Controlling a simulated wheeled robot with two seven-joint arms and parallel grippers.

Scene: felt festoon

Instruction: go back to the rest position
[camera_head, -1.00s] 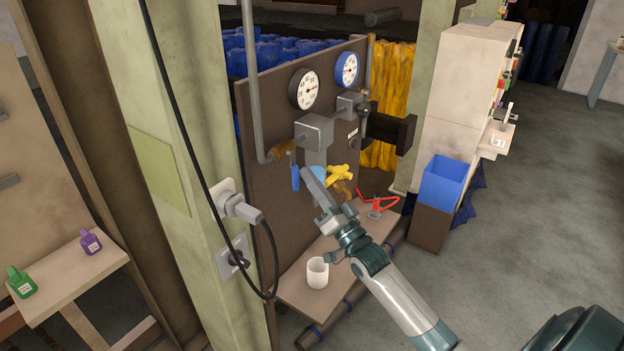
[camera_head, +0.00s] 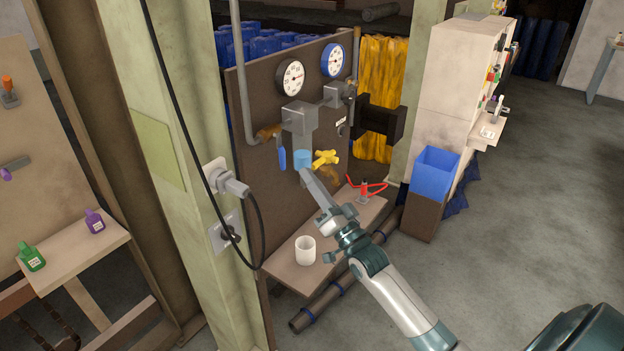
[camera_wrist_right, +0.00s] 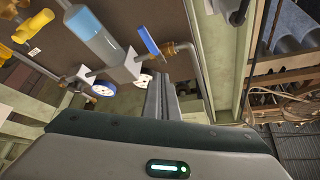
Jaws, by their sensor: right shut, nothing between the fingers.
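My right gripper (camera_head: 306,176) reaches up from the lower right in the head view, in front of the brown panel (camera_head: 258,185). Its fingers are together and hold nothing. In the right wrist view the closed fingers (camera_wrist_right: 161,100) point at the panel's pipework. A light-blue cylinder (camera_head: 302,161) shows just behind the fingertips; I cannot tell the gap. A blue lever (camera_head: 282,159) is left of them, and a yellow valve handle (camera_head: 325,158) is right of them. The wrist view also shows the cylinder (camera_wrist_right: 86,22) and the blue lever (camera_wrist_right: 147,40). My left gripper is not in view.
A white cup (camera_head: 305,250) and red-handled pliers (camera_head: 366,190) are on the small shelf (camera_head: 285,266) below my right arm. A green post with a hanging cable (camera_head: 179,130) stands left. A blue bin (camera_head: 435,172) is right. Open floor (camera_head: 500,250) lies at the right.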

